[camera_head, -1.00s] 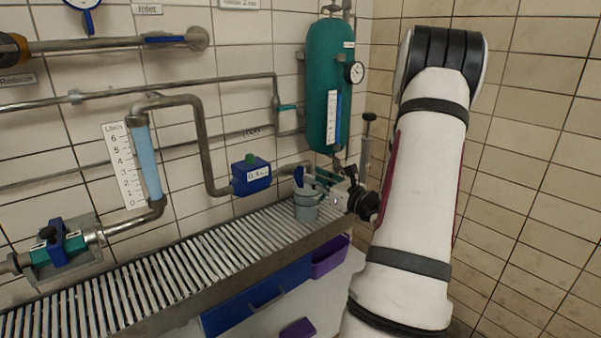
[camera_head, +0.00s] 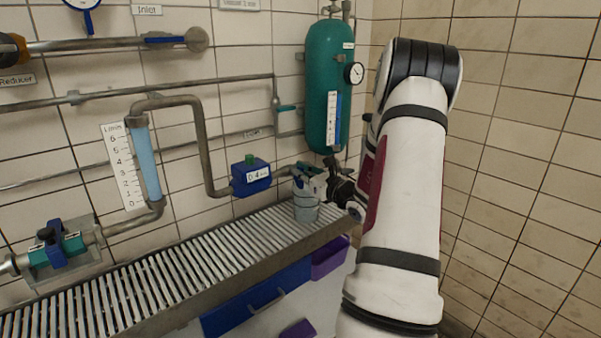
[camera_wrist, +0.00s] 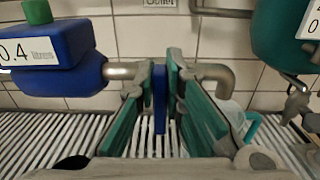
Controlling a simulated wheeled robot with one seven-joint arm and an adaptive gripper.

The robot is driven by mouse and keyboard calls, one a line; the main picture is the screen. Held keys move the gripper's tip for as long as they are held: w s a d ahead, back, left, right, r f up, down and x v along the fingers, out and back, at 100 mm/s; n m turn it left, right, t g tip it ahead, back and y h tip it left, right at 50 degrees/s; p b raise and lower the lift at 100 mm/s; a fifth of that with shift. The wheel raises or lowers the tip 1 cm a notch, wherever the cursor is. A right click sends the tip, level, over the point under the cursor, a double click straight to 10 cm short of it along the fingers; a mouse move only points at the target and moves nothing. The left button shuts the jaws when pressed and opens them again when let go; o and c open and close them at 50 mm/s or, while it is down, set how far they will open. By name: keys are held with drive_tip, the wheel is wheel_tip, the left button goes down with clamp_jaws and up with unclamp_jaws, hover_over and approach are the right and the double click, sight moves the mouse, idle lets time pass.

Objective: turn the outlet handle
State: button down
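The outlet handle (camera_wrist: 160,98) is a blue upright lever on the grey outlet pipe (camera_wrist: 215,72), below a sign reading "Outlet" (camera_wrist: 160,3) in the wrist view. My gripper (camera_wrist: 161,85) has one green-padded finger on each side of the lever. The fingertips are close together, with hardly any gap to the lever, so they look shut on it. In the head view my gripper (camera_head: 310,178) is at the pipe's end, above a grey bucket (camera_head: 306,208), and hides most of the handle.
A blue flow meter (camera_head: 251,176) reading about 0.4 is just left of the gripper. A green vessel (camera_head: 328,85) with a gauge hangs above. The slatted bench (camera_head: 180,265) runs along the wall, with blue and purple drawers below. The tiled right wall is near my arm.

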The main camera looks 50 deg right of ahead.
drive_tip(key=shift+f+n+b, duration=0.1)
drive_tip(key=shift+n+b, duration=0.2)
drive_tip(key=shift+b, duration=0.2)
drive_tip(key=n+b, duration=0.1)
drive_tip(key=b, duration=0.1)
drive_tip(key=n+b, duration=0.2)
drive_tip(key=b, duration=0.1)
drive_tip(key=shift+w+a+f, duration=0.2)
drive_tip(key=shift+a, duration=0.15)
drive_tip(key=n+b, duration=0.1)
drive_tip(key=b, duration=0.1)
drive_tip(key=n+b, duration=0.2)
drive_tip(key=b, duration=0.1)
drive_tip(key=n+b, duration=0.1)
drive_tip(key=b, duration=0.1)
drive_tip(key=shift+a+f+n+b, duration=0.1)
drive_tip(key=shift+a+n+b, duration=0.2)
drive_tip(key=shift+n+b, duration=0.1)
drive_tip(key=c, duration=1.7)
unclamp_jaws()
drive_tip(key=shift+s, duration=0.15)
drive_tip(key=v, duration=1.2)
